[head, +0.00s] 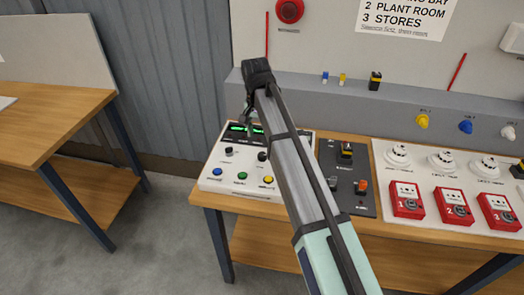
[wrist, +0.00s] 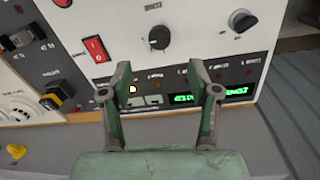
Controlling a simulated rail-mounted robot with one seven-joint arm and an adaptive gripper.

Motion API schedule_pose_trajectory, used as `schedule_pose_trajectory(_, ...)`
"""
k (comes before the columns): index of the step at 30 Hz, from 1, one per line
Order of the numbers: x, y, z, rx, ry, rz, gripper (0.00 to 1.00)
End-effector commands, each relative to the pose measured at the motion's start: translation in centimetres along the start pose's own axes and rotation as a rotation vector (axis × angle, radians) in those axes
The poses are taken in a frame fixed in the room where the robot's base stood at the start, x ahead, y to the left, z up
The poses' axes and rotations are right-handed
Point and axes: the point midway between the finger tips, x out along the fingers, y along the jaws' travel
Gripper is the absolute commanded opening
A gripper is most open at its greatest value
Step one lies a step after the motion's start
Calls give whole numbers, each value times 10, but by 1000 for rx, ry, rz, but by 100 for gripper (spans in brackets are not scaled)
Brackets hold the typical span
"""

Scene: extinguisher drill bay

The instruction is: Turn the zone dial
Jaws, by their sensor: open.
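A white control panel (head: 205,183) on the bench carries two black knobs, a left one (head: 228,151) and a right one (head: 262,156). The wrist view shows the panel turned round, with one knob (wrist: 159,37) just beyond the fingertips and another (wrist: 242,20) to the right. The labels are too blurred to tell which is the zone dial. My gripper (wrist: 160,78) is open and empty, over the dark display strip. The knob ahead lies roughly in line with the gap between the fingers, apart from them. In the head view my gripper (head: 250,110) is above the panel's back edge.
Green displays (wrist: 210,95) glow under the fingers. A red rocker switch (wrist: 94,48) is left of the nearer knob. Blue (head: 217,171), green (head: 242,175) and yellow (head: 267,180) buttons line the panel's front. A dark switch panel (head: 345,190) and red call points (head: 407,200) stand to the right.

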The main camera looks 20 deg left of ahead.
Motion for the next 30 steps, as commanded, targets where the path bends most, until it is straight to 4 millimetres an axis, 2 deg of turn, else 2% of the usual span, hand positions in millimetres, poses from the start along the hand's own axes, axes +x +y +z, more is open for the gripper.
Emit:
schedule_pose_trajectory(9,60,1,1,0,-2,1,61)
schedule_pose_trajectory(15,84,1,0,0,-1,1,61)
schedule_pose_trajectory(21,93,0,0,0,0,0,61)
schedule_pose_trajectory(29,94,0,0,0,0,0,61)
schedule_pose_trajectory(30,94,0,0,0,0,0,47)
